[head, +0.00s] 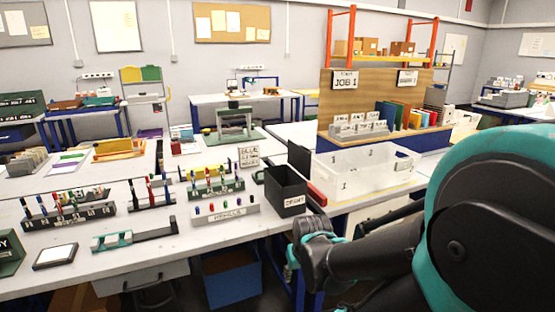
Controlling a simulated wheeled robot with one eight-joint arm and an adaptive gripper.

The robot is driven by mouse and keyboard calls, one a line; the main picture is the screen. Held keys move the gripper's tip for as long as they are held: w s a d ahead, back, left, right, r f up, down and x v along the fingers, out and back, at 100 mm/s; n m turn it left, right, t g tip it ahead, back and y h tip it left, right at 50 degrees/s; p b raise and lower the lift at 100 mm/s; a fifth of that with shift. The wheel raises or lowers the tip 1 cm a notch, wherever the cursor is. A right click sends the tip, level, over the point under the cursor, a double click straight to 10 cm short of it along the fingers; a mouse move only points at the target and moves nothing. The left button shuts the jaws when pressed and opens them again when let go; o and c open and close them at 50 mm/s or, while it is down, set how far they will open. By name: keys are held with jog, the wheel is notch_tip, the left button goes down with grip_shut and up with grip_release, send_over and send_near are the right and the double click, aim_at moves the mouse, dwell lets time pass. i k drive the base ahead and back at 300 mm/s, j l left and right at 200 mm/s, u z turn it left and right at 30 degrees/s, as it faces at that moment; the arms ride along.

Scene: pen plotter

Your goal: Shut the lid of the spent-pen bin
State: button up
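The spent-pen bin (278,197) is a black open-topped box with a small white label on its front. It stands near the front edge of the white bench, right of centre. Its dark lid (299,161) stands up at the bin's back right side, so the bin is open. The inside is dark and I cannot see what is in it. My gripper (300,255) is dark with teal parts, in front of and below the bin, apart from it. Its fingers are small and partly hidden, so I cannot tell whether it is open or shut.
A clear tray (362,180) stands right of the bin, with a red strip (317,194) between them. A grey marker holder (225,212) is left of the bin, with pen racks (68,208) farther left. A blue crate (231,277) sits under the bench.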

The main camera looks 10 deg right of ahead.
aim_at(299, 157)
jog(key=i+l+u, duration=0.1)
jog(key=l+u, duration=0.65)
jog(key=u, duration=0.15)
jog(key=l+u, duration=0.1)
jog(key=l, duration=0.55)
jog(key=k+l+u, duration=0.15)
jog(key=l, duration=0.45)
jog(key=l+u, duration=0.1)
jog(key=l, duration=0.55)
jog(key=k+l+u, duration=0.15)
jog(key=l, duration=0.5)
jog(key=k+l, duration=0.1)
jog(key=l, duration=0.2)
jog(key=k+l, duration=0.25)
jog(key=k, duration=0.25)
jog(key=i, duration=0.5)
